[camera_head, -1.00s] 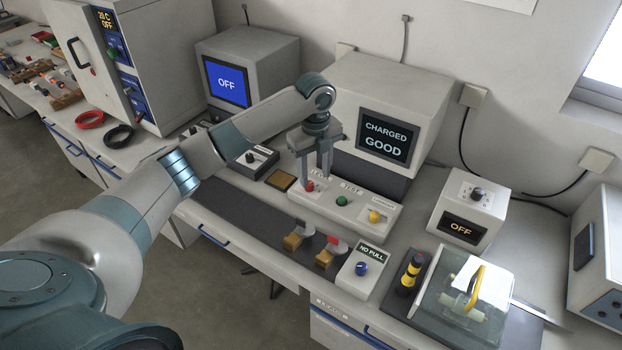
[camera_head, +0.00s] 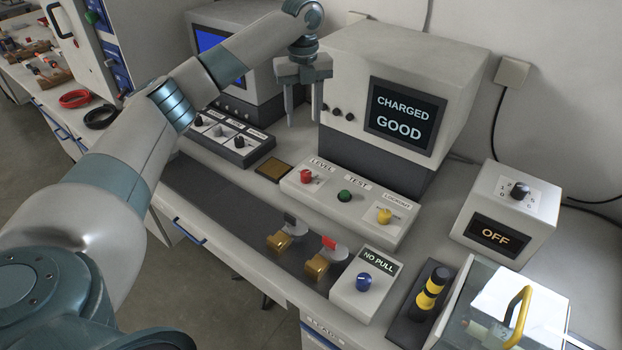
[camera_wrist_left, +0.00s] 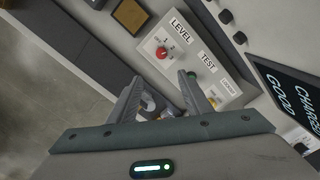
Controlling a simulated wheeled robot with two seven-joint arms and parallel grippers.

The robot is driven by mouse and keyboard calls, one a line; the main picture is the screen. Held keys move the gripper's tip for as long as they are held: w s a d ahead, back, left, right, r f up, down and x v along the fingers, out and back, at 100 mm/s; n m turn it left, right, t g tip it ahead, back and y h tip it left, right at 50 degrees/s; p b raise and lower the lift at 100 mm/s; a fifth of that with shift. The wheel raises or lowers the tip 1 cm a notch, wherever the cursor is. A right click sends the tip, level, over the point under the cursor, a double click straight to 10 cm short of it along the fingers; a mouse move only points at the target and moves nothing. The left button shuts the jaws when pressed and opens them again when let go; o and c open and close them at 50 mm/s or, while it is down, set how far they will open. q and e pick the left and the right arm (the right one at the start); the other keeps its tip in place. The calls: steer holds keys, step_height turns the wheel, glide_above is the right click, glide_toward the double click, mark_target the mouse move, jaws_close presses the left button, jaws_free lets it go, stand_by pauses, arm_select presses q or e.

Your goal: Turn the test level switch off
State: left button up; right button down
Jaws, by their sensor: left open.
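The red level knob (camera_head: 306,176) sits at the left end of a white control box (camera_head: 325,203), under the label LEVEL. It also shows in the left wrist view (camera_wrist_left: 162,53). A green test button (camera_head: 344,196) and a yellow lockout knob (camera_head: 384,215) sit to its right. My left gripper (camera_head: 303,117) is open and empty, pointing down above and behind the box, apart from the knob. In the left wrist view its fingers (camera_wrist_left: 160,87) are spread, with the red knob beyond the gap. My right gripper is not in view.
A large tester (camera_head: 402,60) reading CHARGED GOOD stands behind the box. A NO PULL box (camera_head: 364,284) with a blue knob and two brass clamps (camera_head: 318,267) lie in front. A white box reading OFF (camera_head: 495,232) stands at the right.

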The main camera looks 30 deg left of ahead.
mark_target(306, 172)
arm_select(q)
steer(key=shift+w+f+b, duration=0.35)
steer(key=shift+f+b, duration=0.15)
steer(key=shift+f, duration=0.3)
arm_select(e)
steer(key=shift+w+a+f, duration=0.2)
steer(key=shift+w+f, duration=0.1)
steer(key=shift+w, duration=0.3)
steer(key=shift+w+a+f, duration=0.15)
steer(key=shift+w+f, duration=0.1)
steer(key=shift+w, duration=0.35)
arm_select(q)
steer(key=shift+f, duration=0.15)
step_height(306, 172, down, 17)
steer(key=p, duration=0.3)
steer(key=shift+f, duration=0.15)
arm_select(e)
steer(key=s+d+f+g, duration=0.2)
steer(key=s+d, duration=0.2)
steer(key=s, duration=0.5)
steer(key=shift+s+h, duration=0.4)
arm_select(q)
steer(key=shift+c, duration=0.3)
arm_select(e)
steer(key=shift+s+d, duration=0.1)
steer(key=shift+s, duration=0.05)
arm_select(q)
steer(key=c, duration=1)
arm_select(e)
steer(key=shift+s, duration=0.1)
